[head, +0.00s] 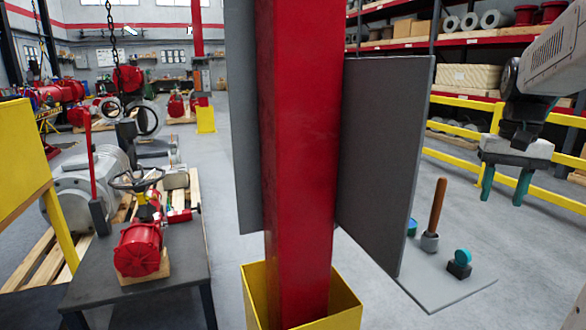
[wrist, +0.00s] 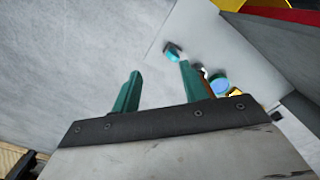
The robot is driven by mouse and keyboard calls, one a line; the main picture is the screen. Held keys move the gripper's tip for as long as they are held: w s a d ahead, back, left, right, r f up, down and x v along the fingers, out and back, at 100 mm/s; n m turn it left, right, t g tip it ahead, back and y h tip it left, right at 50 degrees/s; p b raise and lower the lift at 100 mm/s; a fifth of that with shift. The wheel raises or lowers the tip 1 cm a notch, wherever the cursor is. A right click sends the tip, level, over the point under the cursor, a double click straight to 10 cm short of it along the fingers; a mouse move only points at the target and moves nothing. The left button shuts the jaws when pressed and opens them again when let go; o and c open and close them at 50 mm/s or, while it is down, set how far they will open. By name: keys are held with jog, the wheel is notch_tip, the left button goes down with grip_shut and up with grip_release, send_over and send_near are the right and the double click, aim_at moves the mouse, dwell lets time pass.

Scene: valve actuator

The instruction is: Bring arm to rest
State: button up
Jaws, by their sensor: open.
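My gripper (head: 504,184) hangs at the right of the head view, below my grey arm. Its two green fingers point down, apart and with nothing between them. In the wrist view the fingers (wrist: 158,90) are also spread and empty. The gripper is in the air, to the right of a grey panel with a wooden-handled lever (head: 436,212) and a teal-topped knob (head: 460,262). In the wrist view, teal-topped parts (wrist: 220,84) lie beyond the right finger, which partly hides what is behind it.
A red column (head: 298,150) in a yellow base guard (head: 345,305) stands mid-view, with upright grey plates (head: 385,160) beside it. A yellow railing (head: 455,158) and shelves lie behind my gripper. A dark table (head: 185,270) with a red valve actuator (head: 138,250) stands left. Floor right of the panel is clear.

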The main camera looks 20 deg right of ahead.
jog(key=s+a+f+n, duration=0.1)
jog(key=a+f, duration=0.1)
jog(key=a, duration=0.5)
jog(key=s+a+f+n, duration=0.1)
jog(key=s+a+f, duration=0.1)
jog(key=a, duration=0.5)
jog(key=shift+s+a+f+n, duration=0.15)
jog(key=shift+s+a+n, duration=0.05)
jog(key=shift+n, duration=0.2)
jog(key=shift+o, duration=0.5)
jog(key=s+a+f+n, duration=0.2)
jog(key=s+a, duration=0.1)
jog(key=a, duration=0.3)
jog(key=s+a+f+n+t, duration=0.1)
jog(key=s+a+n, duration=0.2)
jog(key=a, duration=0.4)
jog(key=shift+s+a+f, duration=0.25)
jog(key=shift+s+f, duration=0.15)
jog(key=shift+s, duration=0.4)
jog(key=shift+a+t, duration=0.15)
jog(key=shift+t, duration=0.15)
jog(key=shift+c, duration=0.3)
